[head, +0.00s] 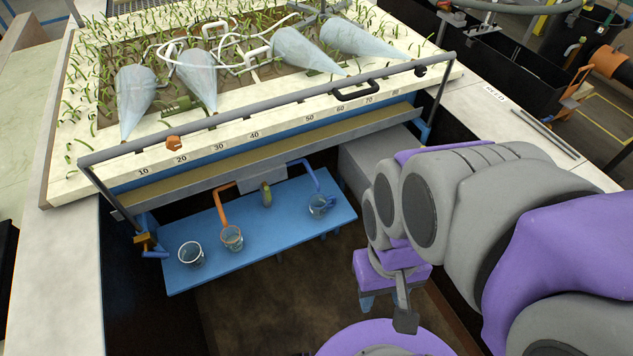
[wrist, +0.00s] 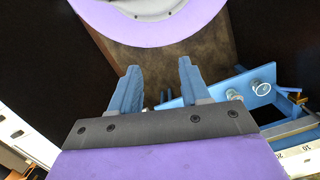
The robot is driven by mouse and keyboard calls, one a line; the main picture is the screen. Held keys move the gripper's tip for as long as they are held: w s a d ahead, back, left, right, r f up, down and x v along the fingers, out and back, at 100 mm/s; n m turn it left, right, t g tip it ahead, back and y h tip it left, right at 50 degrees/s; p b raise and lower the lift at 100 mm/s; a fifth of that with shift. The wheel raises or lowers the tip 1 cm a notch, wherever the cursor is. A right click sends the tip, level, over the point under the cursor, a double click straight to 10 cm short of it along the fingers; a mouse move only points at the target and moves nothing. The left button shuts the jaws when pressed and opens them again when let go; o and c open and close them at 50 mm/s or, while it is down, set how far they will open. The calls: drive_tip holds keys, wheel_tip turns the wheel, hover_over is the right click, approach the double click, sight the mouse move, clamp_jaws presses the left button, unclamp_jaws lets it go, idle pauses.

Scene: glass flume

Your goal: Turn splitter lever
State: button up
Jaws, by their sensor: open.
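The splitter (head: 262,178) is a grey box under the front edge of the planted bed. An orange pipe (head: 221,204) leaves it on the left and a blue pipe (head: 315,180) on the right. A short olive-green piece (head: 266,194), which looks like the lever, hangs at its front between the pipes. My gripper (head: 368,301) is low and to the right of the splitter, well apart from it, and partly hidden by my wrist. In the wrist view my gripper (wrist: 158,88) has two blue fingers spread apart with nothing between them. The lever cannot be made out there.
A blue shelf (head: 290,236) below the splitter holds clear cups, including a left one (head: 191,254), a middle one (head: 232,238) and a right one (head: 318,206). Brown floor in front is open.

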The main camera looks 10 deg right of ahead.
drive_tip(key=w+d+f+n+t+b, duration=0.1)
drive_tip(key=w+d+f+n+t, duration=0.15)
drive_tip(key=w+f, duration=0.7)
drive_tip(key=w+d+f+n+t, duration=0.1)
drive_tip(key=w+d+f+t, duration=0.2)
drive_tip(key=w, duration=1.4)
drive_tip(key=w+d+f+n+t+b, duration=0.1)
drive_tip(key=w+d+f+n+t, duration=0.2)
drive_tip(key=w, duration=1)
drive_tip(key=n+t+y+b, duration=0.2)
drive_tip(key=n+t+y, duration=0.25)
drive_tip(key=y, duration=0.95)
approach(267, 192)
drive_tip(key=s+d+f+m, duration=0.1)
drive_tip(key=s+d+f, duration=0.25)
drive_tip(key=d, duration=0.25)
drive_tip(key=b+x, duration=0.3)
drive_tip(key=x, duration=1.3)
drive_tip(key=shift+r+t, duration=0.25)
drive_tip(key=shift+t, duration=0.05)
drive_tip(key=shift+s, duration=0.15)
drive_tip(key=shift+c, duration=0.4)
clamp_jaws()
